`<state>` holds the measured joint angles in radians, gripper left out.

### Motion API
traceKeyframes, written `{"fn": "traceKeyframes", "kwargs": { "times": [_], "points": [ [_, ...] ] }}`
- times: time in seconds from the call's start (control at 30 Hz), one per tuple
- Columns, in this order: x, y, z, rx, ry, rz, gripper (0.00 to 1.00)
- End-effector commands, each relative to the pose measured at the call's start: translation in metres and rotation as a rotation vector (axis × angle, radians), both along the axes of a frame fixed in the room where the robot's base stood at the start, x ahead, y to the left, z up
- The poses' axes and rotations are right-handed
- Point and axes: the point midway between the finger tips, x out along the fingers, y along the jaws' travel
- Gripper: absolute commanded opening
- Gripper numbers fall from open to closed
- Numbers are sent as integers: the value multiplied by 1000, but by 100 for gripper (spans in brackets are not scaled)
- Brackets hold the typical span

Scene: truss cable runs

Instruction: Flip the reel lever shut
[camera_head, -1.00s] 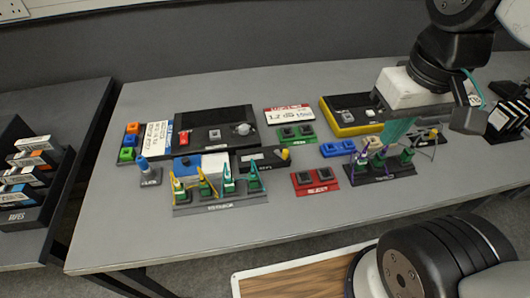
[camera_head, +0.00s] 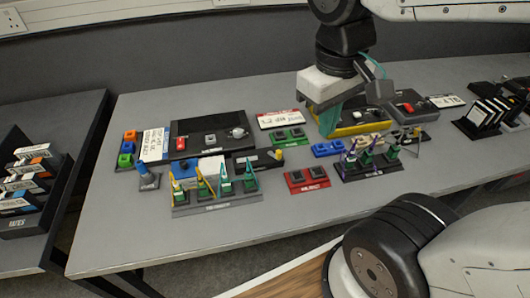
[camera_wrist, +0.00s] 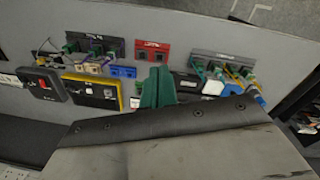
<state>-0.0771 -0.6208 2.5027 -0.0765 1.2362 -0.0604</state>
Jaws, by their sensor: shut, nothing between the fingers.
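No part is clearly readable as the reel lever. One low dark unit (camera_head: 243,163) with a small yellow knob (camera_head: 277,154) stands left of centre on the table. A second dark unit with a yellow knob (camera_head: 416,132) stands to the right, beside a rack with purple and green pieces. My gripper (camera_head: 330,127) has green fingers and hangs over the back middle of the table, in front of the yellow-edged box (camera_head: 358,129). In the wrist view its fingers (camera_wrist: 157,85) are together and empty. They hide part of what lies behind them.
A black panel with a red switch (camera_head: 181,142) lies at the back left. A red block (camera_head: 306,180), a blue block (camera_head: 327,149) and a green block (camera_head: 289,136) sit mid-table. Two racks with upright clips (camera_head: 215,205) are near the front. The front table strip is clear.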

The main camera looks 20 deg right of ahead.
Motion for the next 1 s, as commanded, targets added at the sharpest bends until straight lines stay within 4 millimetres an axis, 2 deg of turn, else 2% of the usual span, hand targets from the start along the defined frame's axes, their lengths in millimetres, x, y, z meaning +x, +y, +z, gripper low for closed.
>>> {"fn": "traceKeyframes", "kwargs": {
  "times": [0.27,0.4,0.6,0.8,1.0],
  "points": [
    [74,29,-28,-197,232,427,0],
    [110,55,-52,-301,343,651,0],
    [151,100,-99,-445,495,954,0],
    [172,135,-138,-544,599,1158,0],
    [178,148,-152,-582,635,1231,0]
  ]
}}
